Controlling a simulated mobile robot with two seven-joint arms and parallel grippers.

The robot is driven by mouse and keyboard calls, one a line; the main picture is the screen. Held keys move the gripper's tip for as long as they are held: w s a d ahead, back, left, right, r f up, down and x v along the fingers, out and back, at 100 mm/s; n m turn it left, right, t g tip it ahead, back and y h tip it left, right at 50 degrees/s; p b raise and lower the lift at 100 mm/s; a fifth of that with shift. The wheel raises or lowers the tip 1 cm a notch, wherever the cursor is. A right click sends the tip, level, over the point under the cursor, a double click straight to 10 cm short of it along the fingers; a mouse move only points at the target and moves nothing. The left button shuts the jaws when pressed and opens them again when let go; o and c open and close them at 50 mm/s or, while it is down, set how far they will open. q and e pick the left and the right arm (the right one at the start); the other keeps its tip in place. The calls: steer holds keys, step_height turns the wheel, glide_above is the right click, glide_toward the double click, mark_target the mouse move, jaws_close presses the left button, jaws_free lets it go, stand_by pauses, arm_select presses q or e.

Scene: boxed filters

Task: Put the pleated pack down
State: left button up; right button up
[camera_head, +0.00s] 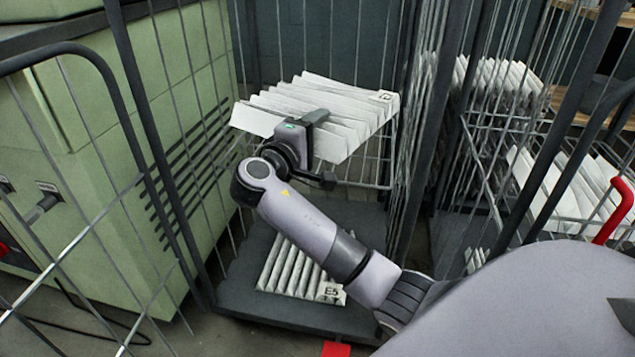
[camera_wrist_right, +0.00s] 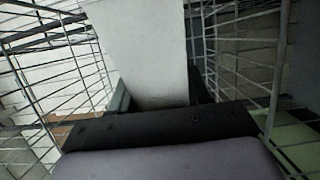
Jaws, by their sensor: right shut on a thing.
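A white pleated pack (camera_head: 350,108) with a small label at its right end is in the upper part of the wire roll cage, in the middle of the head view. My right gripper (camera_head: 316,140) is shut on its near side. In the right wrist view the pack's pale face (camera_wrist_right: 145,50) stands between the fingers of the gripper (camera_wrist_right: 160,98). A wire shelf (camera_head: 362,185) shows just below the pack. I cannot tell whether the pack touches it. My left gripper is not in view.
Another pleated pack (camera_head: 290,268), marked E5, lies on the cage's dark base (camera_head: 255,310). Cage bars (camera_head: 412,130) stand close on the right. A second cage to the right holds more pleated packs (camera_head: 500,80). A green cabinet (camera_head: 85,130) is at left.

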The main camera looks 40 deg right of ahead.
arm_select(q)
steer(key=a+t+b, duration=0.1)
steer(key=b, duration=0.1)
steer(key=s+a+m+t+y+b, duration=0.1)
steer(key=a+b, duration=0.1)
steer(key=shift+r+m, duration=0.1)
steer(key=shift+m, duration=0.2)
arm_select(e)
step_height(320, 180, down, 12)
steer(key=shift+f, duration=0.15)
steer(key=shift+f, duration=0.1)
steer(key=o, duration=1)
steer(key=shift+o, duration=0.2)
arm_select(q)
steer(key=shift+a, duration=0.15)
